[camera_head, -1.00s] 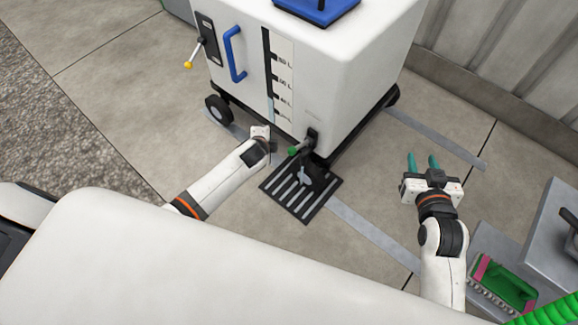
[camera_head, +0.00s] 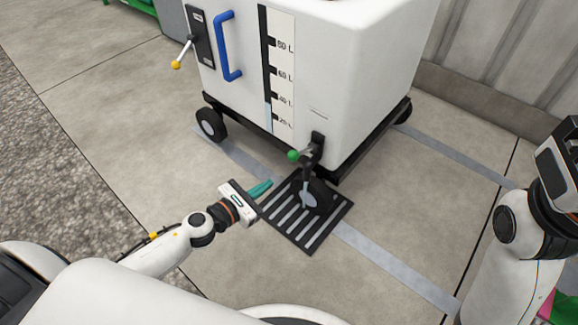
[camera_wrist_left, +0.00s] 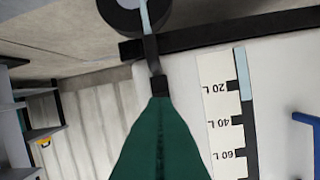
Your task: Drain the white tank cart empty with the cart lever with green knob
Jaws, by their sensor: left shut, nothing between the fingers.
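The white tank cart (camera_head: 350,75) stands at the top centre. Its level strip (camera_head: 268,115) is pale blue to a little above the 20 L mark; the scale (camera_wrist_left: 222,115) is upside down in the left wrist view. The cart lever with green knob (camera_head: 293,155) sits at the drain valve (camera_head: 315,145), low on the near corner. A pale streak (camera_wrist_left: 145,15), apparently liquid, runs from the spout past the wheel. My left gripper (camera_head: 262,188) is shut and empty, left of and below the knob, apart from it. In the left wrist view its fingers (camera_wrist_left: 158,145) hide the knob.
A floor grate (camera_head: 325,235) lies under the spout. A yellow-knobbed lever (camera_head: 177,64) and a blue handle (camera_head: 225,45) are on the cart's left face. My right arm (camera_head: 520,230) fills the right edge, its gripper out of frame. Floor left of the cart is clear.

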